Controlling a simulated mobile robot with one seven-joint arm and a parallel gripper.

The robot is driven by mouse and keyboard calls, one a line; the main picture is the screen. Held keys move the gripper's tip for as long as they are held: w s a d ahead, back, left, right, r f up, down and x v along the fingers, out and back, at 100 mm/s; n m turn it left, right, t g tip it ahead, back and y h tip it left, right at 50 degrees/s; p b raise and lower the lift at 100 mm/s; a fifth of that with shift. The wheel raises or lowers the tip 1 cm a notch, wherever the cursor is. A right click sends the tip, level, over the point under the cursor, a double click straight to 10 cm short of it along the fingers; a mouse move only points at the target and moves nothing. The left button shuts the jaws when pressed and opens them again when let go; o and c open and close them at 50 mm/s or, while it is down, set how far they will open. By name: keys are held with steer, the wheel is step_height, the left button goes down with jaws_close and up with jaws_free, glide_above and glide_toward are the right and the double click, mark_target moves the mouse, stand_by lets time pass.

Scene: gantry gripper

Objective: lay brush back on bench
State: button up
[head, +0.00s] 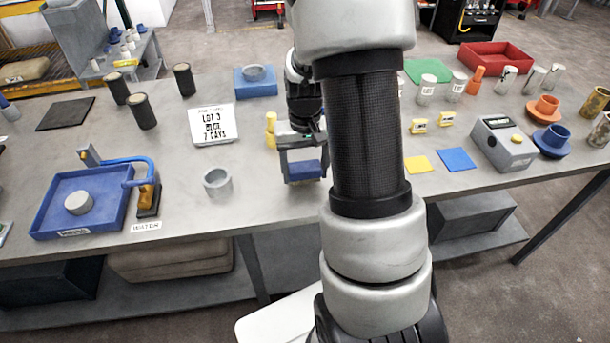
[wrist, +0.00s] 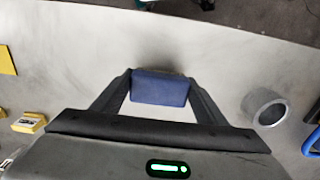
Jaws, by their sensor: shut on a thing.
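My gripper (head: 305,172) is over the front middle of the grey bench (head: 265,200), its fingers pointing down. It is shut on a blue block-like piece, which I take as the brush (head: 304,170). In the wrist view the brush (wrist: 160,88) sits between the two dark fingertips (wrist: 160,78), with a finger against each end. Only its plain blue face shows; no bristles are visible. It is low over the bench, but I cannot tell whether it touches.
A grey ring-shaped cup (head: 217,183) stands left of my gripper; the wrist view shows it too (wrist: 264,107). A sign (head: 213,124) and a yellow piece (head: 271,130) are behind. A blue tray (head: 55,220) lies left. Bare bench lies around the brush.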

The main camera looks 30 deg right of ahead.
steer(key=shift+f, duration=0.95)
steer(key=shift+f, duration=0.1)
steer(key=o, duration=1)
